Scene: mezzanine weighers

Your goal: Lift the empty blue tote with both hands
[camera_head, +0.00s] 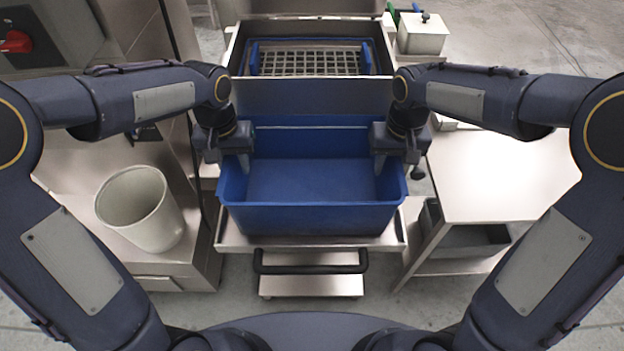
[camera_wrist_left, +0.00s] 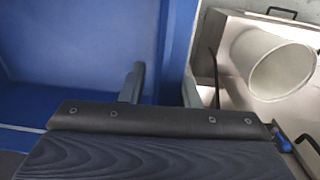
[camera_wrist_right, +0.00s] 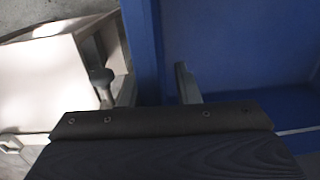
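The blue tote (camera_head: 309,219) stands upright on a steel platform, and its inside looks empty. My left gripper (camera_head: 236,162) is at the tote's left wall, pointing down. In the left wrist view my left gripper (camera_wrist_left: 162,88) has one finger inside the tote (camera_wrist_left: 80,50) and one outside, open around the wall. My right gripper (camera_head: 397,160) is at the right wall in the same way. In the right wrist view my right gripper (camera_wrist_right: 158,88) has its fingers apart, with the wall of the tote (camera_wrist_right: 143,40) between them. The lower fingertips are partly hidden.
A steel platform (camera_head: 230,236) bears the tote, with a black handle bar (camera_head: 310,268) at its front. A pale bin (camera_head: 140,208) stands at left. A steel table (camera_head: 500,178) is at right. Behind the tote is a steel box with a grid (camera_head: 308,62).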

